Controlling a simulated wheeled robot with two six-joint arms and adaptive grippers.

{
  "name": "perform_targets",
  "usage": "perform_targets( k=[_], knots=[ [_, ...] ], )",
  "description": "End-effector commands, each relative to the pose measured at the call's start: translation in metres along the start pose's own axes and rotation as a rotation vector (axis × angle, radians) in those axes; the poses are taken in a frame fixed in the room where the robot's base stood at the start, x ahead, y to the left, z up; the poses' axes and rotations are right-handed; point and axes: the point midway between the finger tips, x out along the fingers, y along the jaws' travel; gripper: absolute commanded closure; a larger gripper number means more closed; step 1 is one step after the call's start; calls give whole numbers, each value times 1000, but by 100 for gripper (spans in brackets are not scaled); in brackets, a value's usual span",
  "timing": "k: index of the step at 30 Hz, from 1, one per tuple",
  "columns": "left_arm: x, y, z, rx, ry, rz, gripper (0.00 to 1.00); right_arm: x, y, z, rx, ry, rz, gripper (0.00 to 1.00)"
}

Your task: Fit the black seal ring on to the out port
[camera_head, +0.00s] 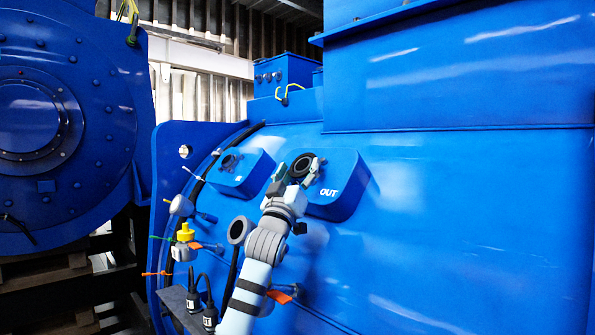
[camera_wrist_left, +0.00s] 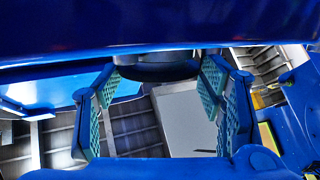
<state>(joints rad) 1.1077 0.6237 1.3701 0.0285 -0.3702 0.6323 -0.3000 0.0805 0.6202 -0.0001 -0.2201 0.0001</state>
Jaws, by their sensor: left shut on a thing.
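The blue out port block (camera_head: 345,190), lettered OUT, stands on the sloping face of the motor housing. The black seal ring (camera_head: 302,164) shows as a dark round rim at the port, partly hidden by my fingers. My left gripper (camera_head: 295,176) comes up from below, with one finger on each side of the ring. In the left wrist view, the ring (camera_wrist_left: 155,73) lies between the fingertips of my left gripper (camera_wrist_left: 160,78), shut on it, right against a grey round port end (camera_wrist_left: 152,61). I cannot tell how fully it is seated. My right gripper is not in view.
A second blue port block (camera_head: 245,172) sits to the left. A grey ring-ended hose (camera_head: 238,230), a yellow-capped fitting (camera_head: 185,232) and black plugs (camera_head: 209,317) lie left of my arm. An orange-handled part (camera_head: 285,293) is beside it. The housing's right side is clear.

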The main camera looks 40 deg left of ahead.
Motion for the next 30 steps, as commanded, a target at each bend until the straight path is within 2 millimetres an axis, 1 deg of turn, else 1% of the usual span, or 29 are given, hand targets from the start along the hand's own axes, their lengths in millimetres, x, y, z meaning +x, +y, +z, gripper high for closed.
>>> perform_targets(
  k=[8, 9, 11, 12, 23, 26, 30],
  knots=[
    [1, 0, 7, 0, -1, 0, 53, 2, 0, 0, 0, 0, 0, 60],
    [1, 0, 7, 0, -1, 0, 31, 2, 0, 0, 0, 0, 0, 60],
    [1, 0, 7, 0, -1, 0, 22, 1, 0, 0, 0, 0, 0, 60],
    [1, 0, 7, 0, -1, 0, 15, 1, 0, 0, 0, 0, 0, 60],
    [-1, 0, 7, 1, -1, 0, 14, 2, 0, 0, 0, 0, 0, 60],
    [-14, -1, 8, 6, -3, 0, 14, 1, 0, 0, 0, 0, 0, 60],
    [-46, 0, 8, 9, -2, 3, 14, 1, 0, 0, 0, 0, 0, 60]
  ],
)
